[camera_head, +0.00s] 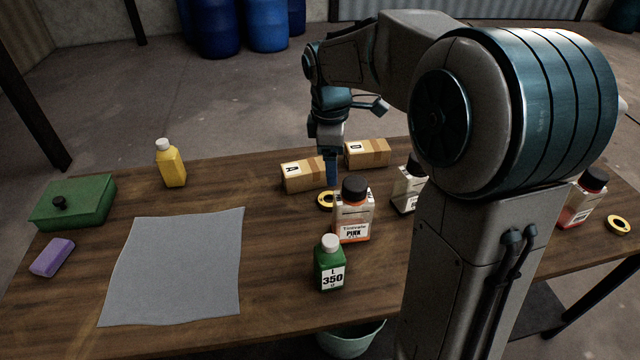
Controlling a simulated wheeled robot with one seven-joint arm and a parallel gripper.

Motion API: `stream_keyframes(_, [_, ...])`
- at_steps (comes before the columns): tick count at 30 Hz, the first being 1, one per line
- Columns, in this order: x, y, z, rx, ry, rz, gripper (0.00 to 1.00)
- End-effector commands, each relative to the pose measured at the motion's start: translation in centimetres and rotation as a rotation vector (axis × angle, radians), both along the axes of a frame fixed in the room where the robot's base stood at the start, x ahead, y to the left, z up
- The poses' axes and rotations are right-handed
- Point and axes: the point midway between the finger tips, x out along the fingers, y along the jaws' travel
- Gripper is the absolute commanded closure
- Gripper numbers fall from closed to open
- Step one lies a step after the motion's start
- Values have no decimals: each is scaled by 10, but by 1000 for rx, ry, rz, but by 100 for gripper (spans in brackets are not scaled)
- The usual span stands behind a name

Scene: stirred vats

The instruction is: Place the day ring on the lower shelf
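Two yellow rings with dark centres lie on the wooden table. One ring (325,200) is near the middle, beside a cardboard box. The other ring (619,224) is at the far right. I cannot read which is the day ring. My gripper (331,184) points down with its tip just above or at the middle ring, in front of the boxes. The fingers overlap in this view, so their opening and any grip are unclear. A dark surface (545,308) below the table at the right may be the lower shelf; my arm hides much of it.
Cardboard boxes marked A (304,176) and D (367,153) flank my gripper. A Pink bottle (354,212), a green 350 bottle (329,266) and a white-labelled bottle (408,188) stand close by. A grey cloth (180,265) and yellow bottle (171,168) are left. A bucket (350,341) stands below.

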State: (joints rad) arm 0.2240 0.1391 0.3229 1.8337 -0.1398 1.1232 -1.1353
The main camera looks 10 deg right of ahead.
Motion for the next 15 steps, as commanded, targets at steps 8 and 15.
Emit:
stream_keyframes(8, [67, -6, -49, 37, 71, 403, 20])
stream_keyframes(15, [86, -9, -66, 58, 84, 537, 20])
